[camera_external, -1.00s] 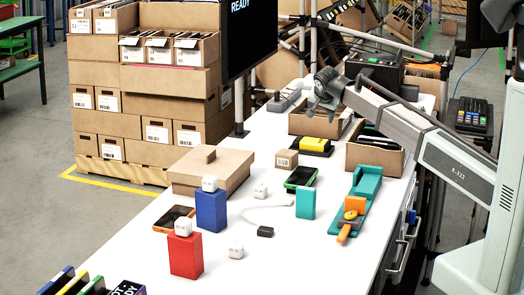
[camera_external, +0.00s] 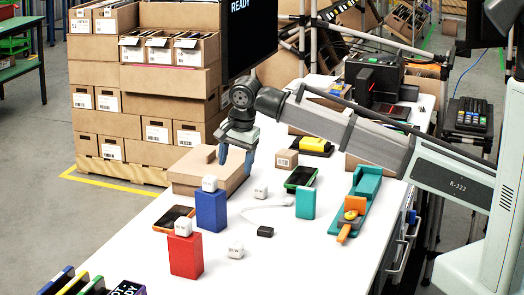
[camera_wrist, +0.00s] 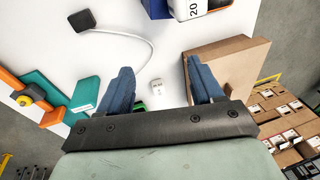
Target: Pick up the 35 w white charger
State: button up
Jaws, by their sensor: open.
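Several small white chargers are in view. One sits on the blue block (camera_external: 211,211), its charger (camera_external: 209,184) showing "20" in the wrist view (camera_wrist: 188,8). Another charger (camera_external: 183,226) sits on the red block (camera_external: 186,258). A third charger (camera_external: 236,250) lies on the table in front. A fourth charger (camera_external: 260,190) lies on the table behind the blue block; it appears between my fingers in the wrist view (camera_wrist: 157,87), its label too small to read. My gripper (camera_external: 236,167) is open, empty, above the table beside the cardboard box, its blue fingers pointing down.
The lidded cardboard box (camera_external: 190,179) stands close to my fingers, also at right in the wrist view (camera_wrist: 240,62). A black plug (camera_external: 265,232) with a white cable, a teal block (camera_external: 305,203), a green-edged phone (camera_external: 300,178) and a small carton (camera_external: 286,160) lie around.

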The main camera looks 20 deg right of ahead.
aim_at(235, 248)
jog(key=s+a+f+g, duration=0.1)
jog(key=s+a+g, duration=0.4)
jog(key=s, duration=1.2)
jog(key=f, duration=0.4)
jog(key=a+f+t, duration=0.1)
jog(key=f, duration=0.4)
jog(key=a+f+t, duration=0.1)
jog(key=f, duration=0.4)
jog(key=shift+a+n+h, duration=0.2)
jog(key=shift+n+h, duration=0.1)
jog(key=shift+n, duration=0.1)
jog(key=c, duration=1.1)
